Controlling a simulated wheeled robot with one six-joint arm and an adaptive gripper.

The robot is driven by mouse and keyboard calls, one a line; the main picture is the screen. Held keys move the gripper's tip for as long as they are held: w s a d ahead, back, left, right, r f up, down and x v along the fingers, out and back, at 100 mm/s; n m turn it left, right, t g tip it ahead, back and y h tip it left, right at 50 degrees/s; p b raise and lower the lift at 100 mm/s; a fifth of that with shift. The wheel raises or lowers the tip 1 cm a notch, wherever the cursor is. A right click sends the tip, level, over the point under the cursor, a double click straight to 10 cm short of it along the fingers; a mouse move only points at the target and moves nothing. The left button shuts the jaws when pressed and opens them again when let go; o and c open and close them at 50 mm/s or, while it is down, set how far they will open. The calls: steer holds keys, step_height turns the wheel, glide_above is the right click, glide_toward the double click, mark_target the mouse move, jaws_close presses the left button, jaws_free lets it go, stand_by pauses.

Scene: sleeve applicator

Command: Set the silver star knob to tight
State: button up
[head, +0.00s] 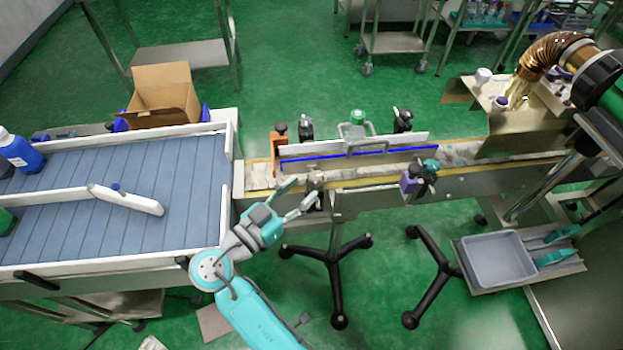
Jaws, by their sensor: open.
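My gripper (307,190) is teal and grey, and its two fingers are spread apart with nothing between them. It is at the near side of the conveyor, pointing up and right. A small greyish knob on a bracket (315,180) sits at the conveyor's near edge, just beyond the fingertips. It looks like the silver star knob, but it is too small to make out its star shape or its setting. I cannot tell whether a finger touches it.
The narrow conveyor (375,183) carries an orange bracket (279,145), black knobs (403,120), a green knob (357,117) and a purple clamp (411,180). A wide blue-grey belt (120,215) lies left. A grey tray (497,258) stands right. Black stand legs (335,265) are below.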

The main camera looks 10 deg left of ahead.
steer(key=v, duration=0.6)
steer(key=shift+s, duration=0.1)
